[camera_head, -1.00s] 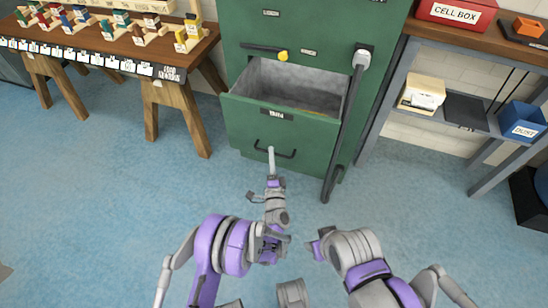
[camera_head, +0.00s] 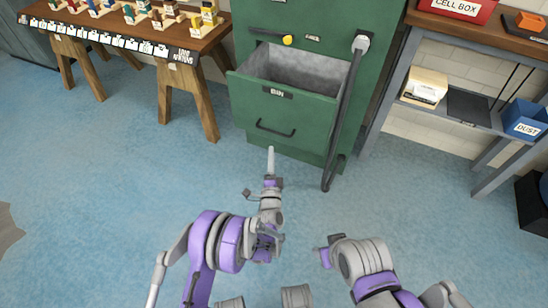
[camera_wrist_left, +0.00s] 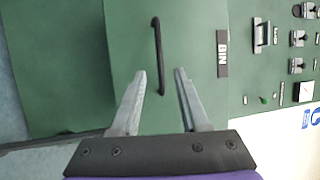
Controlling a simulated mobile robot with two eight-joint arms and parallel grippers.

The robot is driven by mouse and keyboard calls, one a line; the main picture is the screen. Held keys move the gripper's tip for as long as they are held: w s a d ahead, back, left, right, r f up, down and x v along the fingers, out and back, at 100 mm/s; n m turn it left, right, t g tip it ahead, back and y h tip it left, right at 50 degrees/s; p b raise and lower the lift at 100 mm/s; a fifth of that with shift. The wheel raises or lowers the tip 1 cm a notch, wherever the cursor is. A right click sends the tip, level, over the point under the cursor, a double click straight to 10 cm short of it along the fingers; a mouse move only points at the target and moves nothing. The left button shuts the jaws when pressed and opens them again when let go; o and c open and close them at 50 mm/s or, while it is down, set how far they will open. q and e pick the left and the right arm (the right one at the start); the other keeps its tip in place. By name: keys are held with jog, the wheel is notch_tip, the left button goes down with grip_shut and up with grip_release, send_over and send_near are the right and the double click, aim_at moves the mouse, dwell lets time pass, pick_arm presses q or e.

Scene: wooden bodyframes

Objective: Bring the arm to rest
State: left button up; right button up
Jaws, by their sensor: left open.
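My left gripper (camera_head: 271,152) is low in front of the green cabinet (camera_head: 388,45), near the handle of its BIN drawer. In the left wrist view my left gripper (camera_wrist_left: 160,73) has its two grey fingers apart with nothing held between them. The dark drawer handle (camera_wrist_left: 156,45) lies ahead between the fingertips and appears clear of them. The BIN drawer (camera_head: 250,108) is pulled out, and its grey inside looks empty. My right arm shows at the bottom right of the head view; its gripper is not visible.
A grey shelf unit (camera_head: 385,100) with a blue DUST bin (camera_head: 523,120) and a red CELL BOX (camera_head: 462,8) stands at the right. A dark bar leans down the cabinet front.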

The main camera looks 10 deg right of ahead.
dwell(0.6)
pick_arm(q)
jog(key=w+a+r+n+g, duration=0.1)
jog(key=a+r+n+g, duration=0.2)
jog(key=a+r, duration=0.35)
jog(key=s+a+r+n+g, duration=0.4)
jog(key=s+a+r, duration=0.2)
jog(key=s+a, duration=0.1)
jog(key=s+a+f+n+g+y, duration=0.1)
jog(key=s+a+n+g, duration=0.3)
jog(key=s, duration=0.7)
jog(key=s+a+f+n+g+y, duration=0.15)
jog(key=s+a+n, duration=0.35)
jog(key=s, duration=0.5)
jog(key=s+a+n+g+y, duration=0.2)
jog(key=s+a+n+g, duration=0.3)
jog(key=s, duration=0.6)
notch_tip(320, 180, up, 28)
jog(key=w+a+m+t+p, duration=0.1)
jog(key=t+p, duration=0.2)
jog(key=p, duration=2.2)
jog(key=shift+r, duration=0.25)
pick_arm(e)
notch_tip(320, 180, up, 28)
jog(key=t, duration=0.1)
jog(key=shift+w, duration=0.35)
jog(key=shift+s+r, duration=0.1)
jog(key=shift+s, duration=0.05)
